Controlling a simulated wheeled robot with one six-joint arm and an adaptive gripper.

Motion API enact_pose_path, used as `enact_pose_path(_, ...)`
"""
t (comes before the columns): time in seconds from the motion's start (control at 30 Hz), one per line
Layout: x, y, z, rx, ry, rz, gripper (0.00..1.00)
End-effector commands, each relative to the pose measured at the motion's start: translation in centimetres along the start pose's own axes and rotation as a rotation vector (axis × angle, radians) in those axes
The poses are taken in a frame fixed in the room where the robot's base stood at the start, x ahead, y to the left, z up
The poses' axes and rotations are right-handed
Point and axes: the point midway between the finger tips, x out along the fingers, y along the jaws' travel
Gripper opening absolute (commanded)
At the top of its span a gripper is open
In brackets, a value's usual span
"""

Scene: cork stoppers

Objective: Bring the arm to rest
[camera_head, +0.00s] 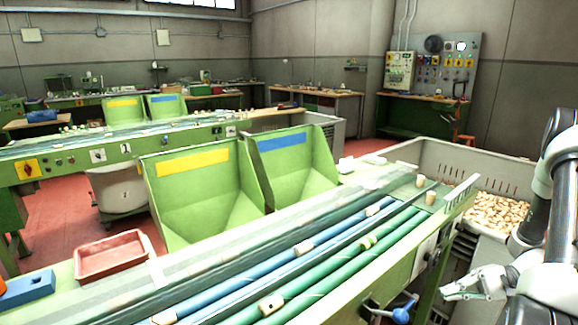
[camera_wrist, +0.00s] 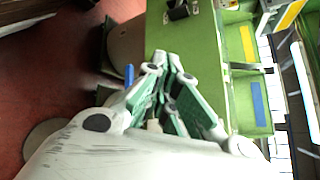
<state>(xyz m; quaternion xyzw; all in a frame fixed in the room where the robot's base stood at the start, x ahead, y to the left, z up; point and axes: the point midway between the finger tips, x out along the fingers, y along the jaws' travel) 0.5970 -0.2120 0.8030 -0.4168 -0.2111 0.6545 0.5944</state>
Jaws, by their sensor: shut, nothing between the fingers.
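My gripper (camera_head: 447,292) is at the lower right in the head view, beside the right end of the green sorting bench (camera_head: 383,268). Its fingers point left, toward a blue-handled lever (camera_head: 402,312) on the bench's front. In the wrist view my gripper (camera_wrist: 170,62) shows with its fingers closed together and nothing held between them. The arm comes down from the right edge of the head view.
A grey crate (camera_head: 450,156) of cork stoppers (camera_head: 497,212) stands behind my arm at right. Corks lie on the bench's blue and green rollers. Two green hoppers (camera_head: 195,212) stand behind the bench. A red tray (camera_head: 110,256) sits at left.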

Motion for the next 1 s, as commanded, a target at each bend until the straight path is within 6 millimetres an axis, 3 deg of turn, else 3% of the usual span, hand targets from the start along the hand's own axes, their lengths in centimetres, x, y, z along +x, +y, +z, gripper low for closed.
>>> enact_pose_path(0.03, -0.3, -1.8, 1.1, -0.022, -0.003, 0.061, 0.00)
enact_pose_path(0.2, -0.8, -6.1, 4.8, -0.076, -0.001, 0.268, 0.00)
enact_pose_path(0.5, -1.3, -12.1, 12.2, -0.202, 0.070, 0.603, 0.00)
enact_pose_path(0.7, -1.6, -14.7, 17.1, -0.312, 0.161, 0.793, 0.00)
enact_pose_path(1.0, -2.5, -16.9, 23.8, -0.512, 0.353, 1.008, 0.00)
